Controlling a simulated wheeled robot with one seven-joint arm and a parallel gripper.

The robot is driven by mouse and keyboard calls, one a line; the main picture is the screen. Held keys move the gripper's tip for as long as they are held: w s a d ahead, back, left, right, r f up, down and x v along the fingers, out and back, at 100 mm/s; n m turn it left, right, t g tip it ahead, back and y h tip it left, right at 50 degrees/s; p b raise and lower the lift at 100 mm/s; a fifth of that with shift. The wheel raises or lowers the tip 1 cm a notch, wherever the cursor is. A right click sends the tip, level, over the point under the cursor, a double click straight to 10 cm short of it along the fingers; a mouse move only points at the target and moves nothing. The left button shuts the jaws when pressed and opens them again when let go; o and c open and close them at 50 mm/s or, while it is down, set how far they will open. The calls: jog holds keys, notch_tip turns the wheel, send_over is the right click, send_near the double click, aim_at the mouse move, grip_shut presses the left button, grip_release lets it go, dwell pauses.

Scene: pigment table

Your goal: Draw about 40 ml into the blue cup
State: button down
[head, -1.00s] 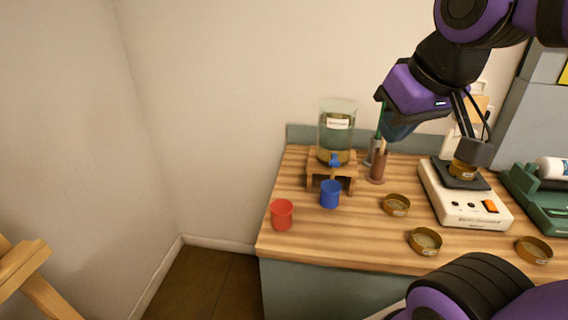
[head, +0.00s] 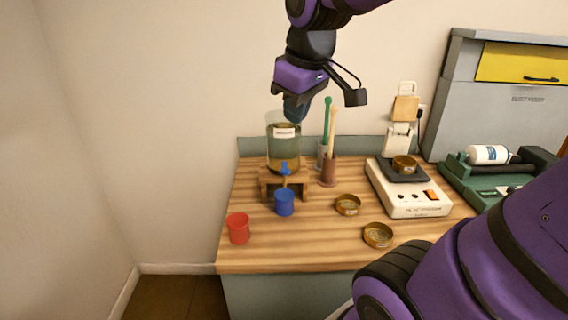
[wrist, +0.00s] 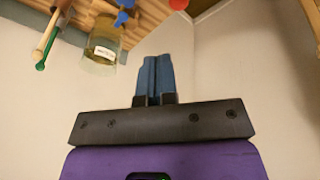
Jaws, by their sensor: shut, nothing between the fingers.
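The blue cup (head: 285,202) stands on the wooden table in front of the small wooden stand (head: 304,187). The glass dispenser (head: 284,146) of liquid sits on that stand, with a blue tap (head: 285,168) above the cup. My gripper (head: 295,112) is above and in front of the dispenser in the head view, apart from the tap and cup. In the wrist view the blue fingers (wrist: 154,60) are together with nothing between them. The dispenser (wrist: 101,48) and blue tap (wrist: 122,18) show at the upper left there. The liquid level inside the cup cannot be told.
A red cup (head: 238,228) stands at the table's left front. Brown dishes (head: 347,204) lie right of the blue cup. A holder with brushes (head: 328,170) stands right of the dispenser. A white scale (head: 410,195) and a green machine (head: 500,180) are farther right.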

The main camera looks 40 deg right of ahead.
jog(key=w+d+f+n+g, duration=0.25)
jog(key=w+d+n, duration=0.2)
jog(key=w, duration=0.55)
jog(key=n+g, duration=0.1)
jog(key=n, duration=0.2)
send_over(284, 170)
notch_tip(284, 170, down, 7)
jog(key=shift+r+y, duration=0.15)
jog(key=shift+y, duration=0.15)
notch_tip(284, 170, down, 14)
jog(key=shift+d, duration=0.1)
